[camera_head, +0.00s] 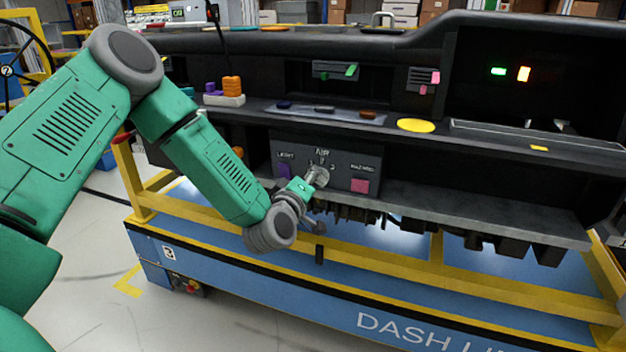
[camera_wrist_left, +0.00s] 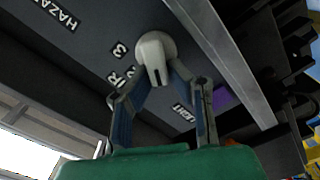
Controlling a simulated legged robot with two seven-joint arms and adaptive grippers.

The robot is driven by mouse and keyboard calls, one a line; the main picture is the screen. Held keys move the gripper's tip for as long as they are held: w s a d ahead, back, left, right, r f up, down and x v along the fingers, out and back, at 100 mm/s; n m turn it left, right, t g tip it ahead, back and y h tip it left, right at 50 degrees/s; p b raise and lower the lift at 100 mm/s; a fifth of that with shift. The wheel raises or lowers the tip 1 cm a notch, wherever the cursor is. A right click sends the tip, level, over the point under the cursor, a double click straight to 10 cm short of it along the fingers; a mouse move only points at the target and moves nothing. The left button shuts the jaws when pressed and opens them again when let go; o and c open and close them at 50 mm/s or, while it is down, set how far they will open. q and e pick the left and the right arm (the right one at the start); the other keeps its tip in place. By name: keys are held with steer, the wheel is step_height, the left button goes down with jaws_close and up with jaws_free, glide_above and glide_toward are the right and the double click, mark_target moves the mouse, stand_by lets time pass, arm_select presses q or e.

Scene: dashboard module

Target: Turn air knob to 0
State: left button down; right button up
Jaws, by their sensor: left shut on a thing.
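The air knob (camera_head: 319,175) is a pale round knob on the dark panel (camera_head: 345,160), below the "AIR" label, with small numerals around it. In the left wrist view the knob (camera_wrist_left: 152,48) is white with a dark slot, and a "3" shows beside it. My left gripper (camera_head: 311,182) reaches the panel from the lower left. In the left wrist view its two fingers (camera_wrist_left: 162,74) are closed on the knob's sides. The gripper covers part of the knob in the head view, and I cannot read its exact setting. My right gripper is not in view.
A purple light switch (camera_head: 285,171) sits left of the knob and a pink hazard button (camera_head: 360,186) right of it. A grey ledge (camera_head: 450,215) and yellow rail (camera_head: 420,266) run below. A shelf with a yellow disc (camera_head: 416,125) is above.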

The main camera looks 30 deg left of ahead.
arm_select(q)
steer(key=n+b, duration=0.1)
steer(key=n, duration=0.1)
steer(key=n+b, duration=0.1)
steer(key=n, duration=0.1)
steer(key=n+b, duration=0.1)
steer(key=n, duration=0.1)
steer(key=shift+w+a+f, duration=0.1)
steer(key=shift+a+f, duration=0.2)
steer(key=shift+n, duration=0.3)
steer(key=c, duration=1.6)
jaws_free()
steer(key=shift+c, duration=0.2)
steer(key=shift+o, duration=0.5)
steer(key=shift+w+f, duration=0.1)
steer(key=shift+f, duration=0.15)
